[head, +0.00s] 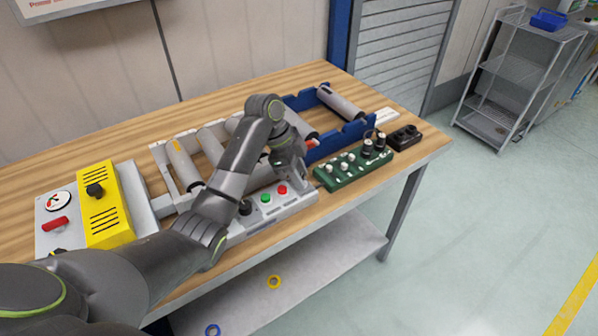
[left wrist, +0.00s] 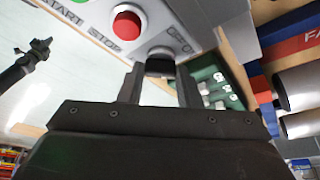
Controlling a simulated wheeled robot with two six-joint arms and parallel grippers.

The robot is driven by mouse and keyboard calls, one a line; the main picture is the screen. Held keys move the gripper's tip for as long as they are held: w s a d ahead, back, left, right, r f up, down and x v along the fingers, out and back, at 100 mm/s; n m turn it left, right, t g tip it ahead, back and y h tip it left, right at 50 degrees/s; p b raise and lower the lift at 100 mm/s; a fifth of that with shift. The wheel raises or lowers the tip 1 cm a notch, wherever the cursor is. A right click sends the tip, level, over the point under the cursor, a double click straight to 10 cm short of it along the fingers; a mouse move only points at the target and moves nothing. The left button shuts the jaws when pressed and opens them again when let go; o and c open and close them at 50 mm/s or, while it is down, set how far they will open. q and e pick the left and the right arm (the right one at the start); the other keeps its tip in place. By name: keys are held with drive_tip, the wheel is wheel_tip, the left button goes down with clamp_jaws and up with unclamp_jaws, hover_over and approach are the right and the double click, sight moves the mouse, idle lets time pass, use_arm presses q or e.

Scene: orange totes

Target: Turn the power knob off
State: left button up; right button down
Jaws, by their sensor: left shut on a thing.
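The control panel (head: 303,203) is a pale box on the front of the wooden bench, in front of the rollers. It has a black knob (head: 245,208), a green button (head: 266,198) and a red button (head: 282,190). In the left wrist view the red button (left wrist: 127,24) sits by the START and STOP labels. Another dark knob (left wrist: 161,64), by a partly readable label, is between the fingertips of my left gripper (left wrist: 160,85). The gripper is shut on this knob, pointing down at the panel's right end. My left arm hides this knob in the head view.
A green board (head: 352,168) with several pale knobs and a black socket block (head: 404,137) lie right of the panel. A yellow box (head: 104,218) with a black knob stands at the left. Rollers (head: 182,165) and a blue frame (head: 345,140) lie behind.

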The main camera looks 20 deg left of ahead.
use_arm(q)
drive_tip(key=shift+r+n+p, duration=0.2)
drive_tip(key=shift+n+p, duration=0.2)
drive_tip(key=shift+p, duration=0.25)
drive_tip(key=n+t+y+p, duration=0.1)
drive_tip(key=n+p, duration=0.2)
drive_tip(key=p, duration=0.2)
drive_tip(key=n+t+y+p, duration=0.1)
drive_tip(key=n+p, duration=0.3)
drive_tip(key=p, duration=0.1)
drive_tip(key=n+t+p, duration=0.1)
drive_tip(key=n+p, duration=0.3)
drive_tip(key=shift+s+d+r+y+p, duration=0.1)
drive_tip(key=shift+s+d+y+p, duration=0.1)
drive_tip(key=shift+s+y+p, duration=0.15)
drive_tip(key=n+y+p, duration=0.1)
drive_tip(key=n+p, duration=0.1)
drive_tip(key=shift+d+n+t, duration=0.1)
drive_tip(key=shift+n+t, duration=0.2)
drive_tip(key=shift+t, duration=0.1)
drive_tip(key=shift+w+f+n+y+p, duration=0.15)
drive_tip(key=shift+n+y+p, duration=0.15)
drive_tip(key=shift+n, duration=0.5)
drive_tip(key=shift+s+f+n+y+p, duration=0.1)
drive_tip(key=shift+n+y+p, duration=0.15)
drive_tip(key=shift+n, duration=0.55)
drive_tip(key=o, duration=1)
drive_tip(key=shift+r, duration=0.1)
